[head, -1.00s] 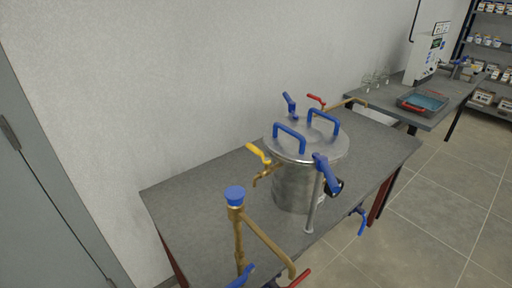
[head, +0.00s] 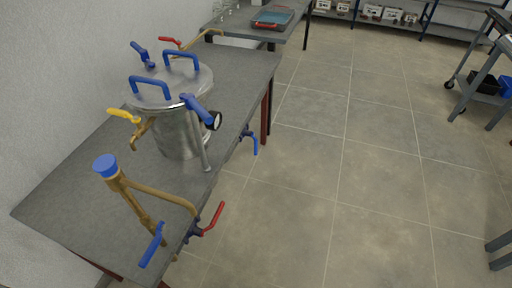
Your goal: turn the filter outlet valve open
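A steel filter vessel (head: 180,135) with blue lid handles stands on the grey table. A yellow-handled valve (head: 123,115) sits on its left side, and a red lever (head: 171,42) shows behind it. A blue-handled valve (head: 253,141) hangs at the table's right edge. At the near end, a brass pipe with a blue cap (head: 105,166) carries a blue lever (head: 151,248) low down and a red lever (head: 214,218) at its right. I cannot tell which of these is the filter outlet valve. Neither of my grippers is in view.
The grey table (head: 75,185) runs along the white wall. Open tiled floor (head: 320,170) lies to its right. A second table (head: 235,20) with a tray (head: 273,17) stands behind. A cart (head: 480,75) stands at the far right.

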